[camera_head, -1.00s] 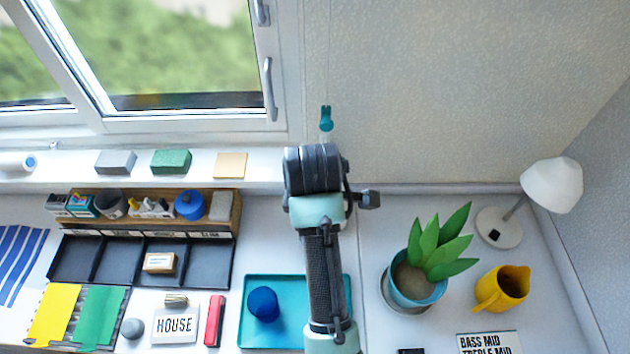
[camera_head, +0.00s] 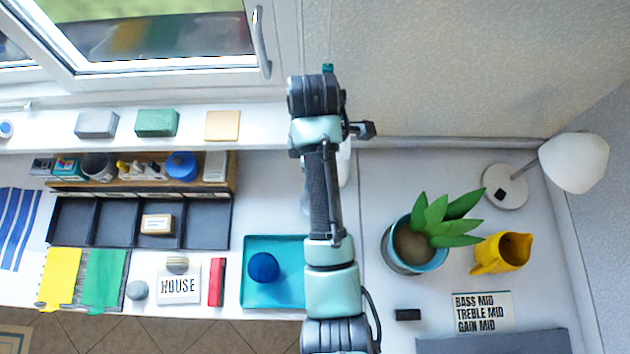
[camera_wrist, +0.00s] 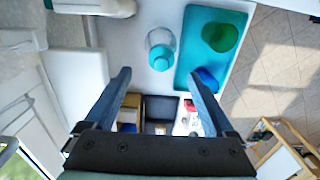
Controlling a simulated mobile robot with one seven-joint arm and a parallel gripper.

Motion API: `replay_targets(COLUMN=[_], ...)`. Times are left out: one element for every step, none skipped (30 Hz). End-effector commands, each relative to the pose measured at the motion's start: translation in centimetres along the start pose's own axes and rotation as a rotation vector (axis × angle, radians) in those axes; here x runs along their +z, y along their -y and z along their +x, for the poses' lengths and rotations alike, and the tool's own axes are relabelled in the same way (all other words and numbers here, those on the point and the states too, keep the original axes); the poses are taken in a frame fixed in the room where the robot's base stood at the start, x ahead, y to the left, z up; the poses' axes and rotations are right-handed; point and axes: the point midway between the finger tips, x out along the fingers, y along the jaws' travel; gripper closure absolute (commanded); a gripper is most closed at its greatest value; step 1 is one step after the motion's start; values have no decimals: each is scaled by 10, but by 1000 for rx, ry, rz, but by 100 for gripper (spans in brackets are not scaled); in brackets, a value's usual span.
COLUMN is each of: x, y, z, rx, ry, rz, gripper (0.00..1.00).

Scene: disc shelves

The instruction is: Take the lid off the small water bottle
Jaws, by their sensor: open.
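The small water bottle (camera_wrist: 158,38) shows in the wrist view as a clear, rounded body beside the teal tray. Its teal lid (camera_wrist: 161,58) is on it and faces the camera. My gripper (camera_wrist: 158,80) is open and empty, its two dark fingers spread apart. In the picture, the lid lies just above and between the fingertips, with no contact visible.
The teal tray (camera_head: 258,300) holds a blue ball (camera_head: 263,267) and a green round thing (camera_wrist: 220,37). Dark compartments (camera_head: 208,222) lie to the left. A potted plant (camera_head: 418,250) and yellow jug (camera_head: 502,254) stand right. A white object (camera_wrist: 95,5) lies near the bottle.

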Motion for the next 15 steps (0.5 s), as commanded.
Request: replay_targets(x=[0, 0, 0, 0, 0, 0, 1, 1, 1, 2, 2, 2, 2, 2, 2], y=[0, 0, 0, 0, 0, 0, 1, 1, 2, 2, 2, 2, 2, 2, 2], z=[2, 5, 7, 9, 10, 12, 14, 18, 23, 27, 31, 37, 42, 47, 52], rx=[-2, 0, 0, -1, 0, 0, -1, -3, -4, -3, -4, -4, -2, -3, -1], ry=[0, 0, 0, 0, 0, 0, 0, 0, 0, 0, 0, 0, 0, 0, 0], rz=[1, 1, 1, 1, 1, 1, 1, 1, 1, 1, 1, 1, 0, 0, 0], gripper=[11, 11, 11, 11, 11, 11, 11, 11, 11, 11, 11, 11, 11, 11, 11])
